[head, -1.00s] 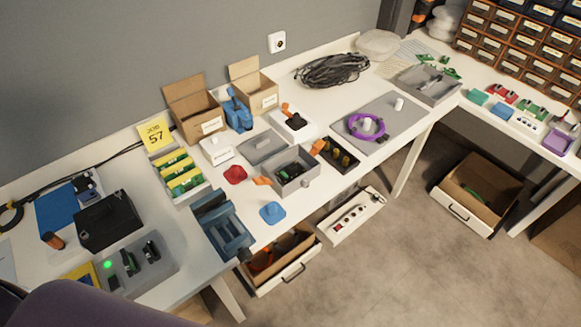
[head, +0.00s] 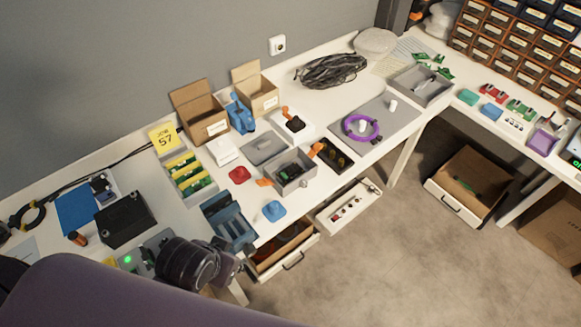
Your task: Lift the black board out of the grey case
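The grey case (head: 309,183) is an open box near the front edge of the middle of the table. The black board (head: 291,168) appears as a dark shape inside it, below the rim; its details are too small to tell. My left gripper (head: 230,268) shows only partly at the lower left, beyond the black wrist, near the front edge and well left of the case. Its fingers are not clear, so I cannot tell if it is open. My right gripper is not in view.
A flat grey plate (head: 264,148) lies behind the case. Orange-handled things are close to its sides. A black tray (head: 334,157) stands to its right, a blue piece (head: 274,211) in front, and a blue holder (head: 229,221) to the left. An open drawer (head: 284,252) is below.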

